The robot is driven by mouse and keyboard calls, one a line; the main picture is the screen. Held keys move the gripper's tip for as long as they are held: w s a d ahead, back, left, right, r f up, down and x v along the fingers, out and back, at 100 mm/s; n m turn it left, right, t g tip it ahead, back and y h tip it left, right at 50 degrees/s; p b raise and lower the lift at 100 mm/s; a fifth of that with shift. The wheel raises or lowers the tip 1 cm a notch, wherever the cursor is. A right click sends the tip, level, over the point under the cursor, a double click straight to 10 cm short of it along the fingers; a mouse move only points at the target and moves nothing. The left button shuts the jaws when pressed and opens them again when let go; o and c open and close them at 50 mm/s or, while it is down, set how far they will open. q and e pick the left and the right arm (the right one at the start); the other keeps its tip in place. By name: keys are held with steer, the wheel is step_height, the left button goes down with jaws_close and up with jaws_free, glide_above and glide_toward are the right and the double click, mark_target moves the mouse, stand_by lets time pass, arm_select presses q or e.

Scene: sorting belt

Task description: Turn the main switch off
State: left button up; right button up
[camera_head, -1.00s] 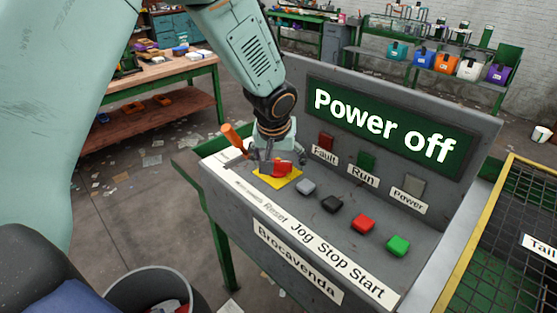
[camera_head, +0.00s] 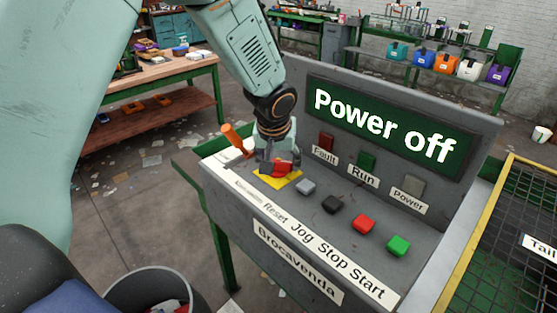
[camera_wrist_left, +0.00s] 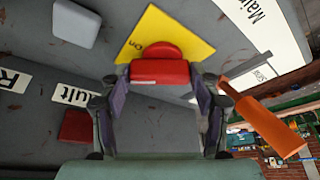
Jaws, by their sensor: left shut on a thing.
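The main switch is a red rotary handle (camera_head: 281,168) on a yellow plate (camera_head: 291,180) at the left end of the grey control panel. My left gripper (camera_head: 276,166) is over it, fingers pointing down. In the left wrist view the red handle (camera_wrist_left: 160,72) sits between the two fingertips (camera_wrist_left: 160,85), and the gripper is shut on it. "On" is readable on the yellow plate (camera_wrist_left: 165,32) there. The panel's display (camera_head: 385,127) reads "Power off". The Fault, Run and Power lamps (camera_head: 413,185) look dark. My right gripper is not in view.
Grey, black, red and green (camera_head: 398,245) buttons run along the panel, right of the switch. An orange-handled tool (camera_head: 233,137) lies close to my left gripper. A grey bin (camera_head: 150,285) stands at lower left, a mesh-covered belt guard (camera_head: 500,250) at right.

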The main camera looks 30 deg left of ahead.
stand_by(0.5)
arm_select(q)
steer(key=shift+f+n+y+b, duration=0.1)
steer(key=shift+n+y+b, duration=0.3)
steer(key=shift+b, duration=0.5)
steer(key=n+b, duration=0.1)
steer(key=b, duration=0.1)
steer(key=n+b, duration=0.2)
steer(key=shift+w+d+f+y, duration=0.1)
steer(key=shift+w+d+y, duration=0.05)
steer(key=shift+y, duration=0.15)
steer(key=shift+n+g+y+b, duration=0.3)
steer(key=shift+n+g+b, duration=0.3)
steer(key=shift+n, duration=0.3)
steer(key=shift+w+r+n+y+b, duration=0.1)
steer(key=shift+n+y+b, duration=0.1)
steer(key=shift+n, duration=0.4)
steer(key=shift+r+n+y+b, duration=0.1)
steer(key=shift+n+b, duration=0.1)
steer(key=shift+n, duration=0.4)
steer(key=shift+n+g, duration=0.7)
steer(key=shift+n, duration=0.8)
steer(key=o, duration=1.1)
steer(key=shift+y, duration=0.3)
